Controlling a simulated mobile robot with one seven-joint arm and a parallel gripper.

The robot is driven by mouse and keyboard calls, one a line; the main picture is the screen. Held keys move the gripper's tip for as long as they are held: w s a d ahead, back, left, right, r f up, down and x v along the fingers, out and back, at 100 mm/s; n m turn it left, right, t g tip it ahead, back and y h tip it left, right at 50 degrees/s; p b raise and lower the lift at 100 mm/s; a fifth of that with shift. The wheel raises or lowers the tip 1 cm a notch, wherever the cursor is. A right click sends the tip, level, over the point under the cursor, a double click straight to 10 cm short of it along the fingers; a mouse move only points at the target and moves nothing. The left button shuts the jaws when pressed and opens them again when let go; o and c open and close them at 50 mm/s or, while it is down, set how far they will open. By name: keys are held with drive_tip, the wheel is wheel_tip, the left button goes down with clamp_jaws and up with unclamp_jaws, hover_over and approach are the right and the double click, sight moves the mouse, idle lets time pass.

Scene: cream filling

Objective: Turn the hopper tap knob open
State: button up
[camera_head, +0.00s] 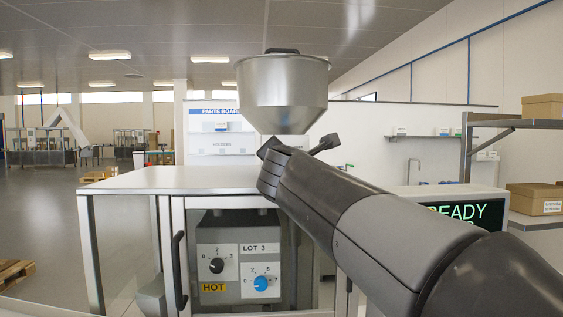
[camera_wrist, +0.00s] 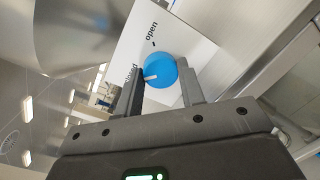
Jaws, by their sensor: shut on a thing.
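The tap knob (camera_wrist: 161,68) is a round blue disc with a white pointer mark, on a white plate (camera_wrist: 188,32) in the wrist view. The plate reads "open" at the top; a second word at the left is partly hidden behind a finger. The white mark points left, towards that second word, away from "open". My gripper (camera_wrist: 160,76) is shut on the knob, one finger on each side. The steel hopper (camera_head: 282,95) stands above the machine in the head view and shows at the upper left of the wrist view. My arm hides the knob in the head view.
Below the hopper is a machine with a flat steel top (camera_head: 165,180) and a dark door handle (camera_head: 180,270). Behind its glass is a control box (camera_head: 232,240) with a black and a blue dial. A "READY" display (camera_head: 465,212) stands at the right, near shelves with cartons.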

drive_tip(key=shift+m, duration=0.3)
drive_tip(key=m, duration=0.7)
drive_tip(key=shift+d+m+g+y, duration=0.1)
drive_tip(key=shift+m+g+y, duration=0.2)
drive_tip(key=shift+m+g, duration=0.1)
drive_tip(key=m, duration=0.4)
drive_tip(key=shift+y, duration=0.3)
drive_tip(key=shift+d+m+y, duration=0.1)
drive_tip(key=shift+m+y, duration=0.2)
drive_tip(key=shift+m, duration=1.8)
drive_tip(key=o, duration=1)
